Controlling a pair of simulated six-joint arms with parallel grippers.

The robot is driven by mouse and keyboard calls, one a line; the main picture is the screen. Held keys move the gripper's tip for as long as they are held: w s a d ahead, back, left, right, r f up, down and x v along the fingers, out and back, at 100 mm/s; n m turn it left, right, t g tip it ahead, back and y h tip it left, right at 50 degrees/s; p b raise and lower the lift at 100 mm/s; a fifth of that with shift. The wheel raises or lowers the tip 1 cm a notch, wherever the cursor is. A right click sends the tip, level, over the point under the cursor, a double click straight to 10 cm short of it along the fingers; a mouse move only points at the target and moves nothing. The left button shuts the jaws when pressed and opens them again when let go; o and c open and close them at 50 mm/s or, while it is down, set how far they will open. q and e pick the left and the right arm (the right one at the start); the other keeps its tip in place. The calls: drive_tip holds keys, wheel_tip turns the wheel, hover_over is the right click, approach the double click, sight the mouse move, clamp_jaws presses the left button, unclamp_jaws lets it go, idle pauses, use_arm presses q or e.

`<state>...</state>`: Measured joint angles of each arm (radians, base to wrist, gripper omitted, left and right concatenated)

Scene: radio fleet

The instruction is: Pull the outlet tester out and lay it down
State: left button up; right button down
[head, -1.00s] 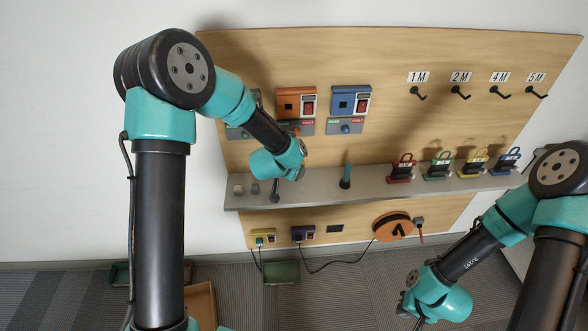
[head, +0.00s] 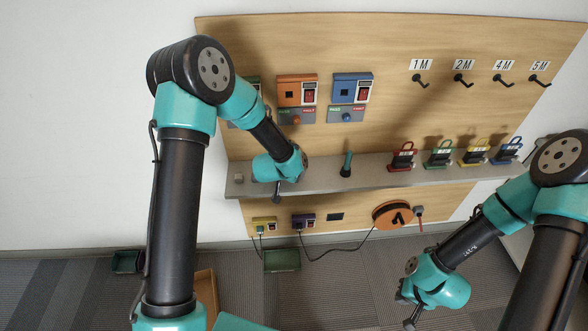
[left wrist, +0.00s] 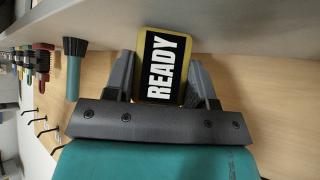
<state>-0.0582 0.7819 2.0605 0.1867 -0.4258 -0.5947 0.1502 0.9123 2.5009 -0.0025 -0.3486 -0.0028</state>
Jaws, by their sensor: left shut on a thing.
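In the left wrist view, my left gripper (left wrist: 160,84) has its two fingers on either side of a dark, yellow-edged plate marked READY (left wrist: 163,66). It is shut on this plate. I cannot tell whether the plate is part of the outlet tester. In the head view, my left gripper (head: 276,192) is at the front of the grey shelf (head: 375,176), and what it holds is too small to make out. An orange outlet box (head: 290,92) and a blue outlet box (head: 346,87) are on the wooden board above. My right gripper (head: 407,309) is low at the right, its opening unclear.
A teal-handled tool (head: 346,164) stands on the shelf, right of my left gripper. Several coloured padlocks, among them a red one (head: 402,157), line the shelf's right part. Yellow and purple boxes (head: 303,220) and an orange reel (head: 391,215) are below.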

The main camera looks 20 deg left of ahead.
use_arm(q)
drive_tip(key=o, duration=1.4)
drive_tip(key=shift+c, duration=0.2)
drive_tip(key=v, duration=1.7)
drive_tip(key=shift+r, duration=0.15)
drive_tip(key=s+f+n+g, duration=0.1)
drive_tip(key=s+f+g, duration=0.1)
drive_tip(key=s+f, duration=0.3)
drive_tip(key=s+f+n+g, duration=0.2)
drive_tip(key=s+f, duration=0.4)
drive_tip(key=f, duration=0.6)
drive_tip(key=s+f+n+g+h, duration=0.1)
drive_tip(key=s+f+n+g, duration=0.1)
drive_tip(key=s+f, duration=0.3)
wheel_tip(320, 180, down, 4)
drive_tip(key=shift+s+d+r+g, duration=0.1)
drive_tip(key=shift+s+d+g, duration=0.3)
drive_tip(key=shift+g, duration=0.4)
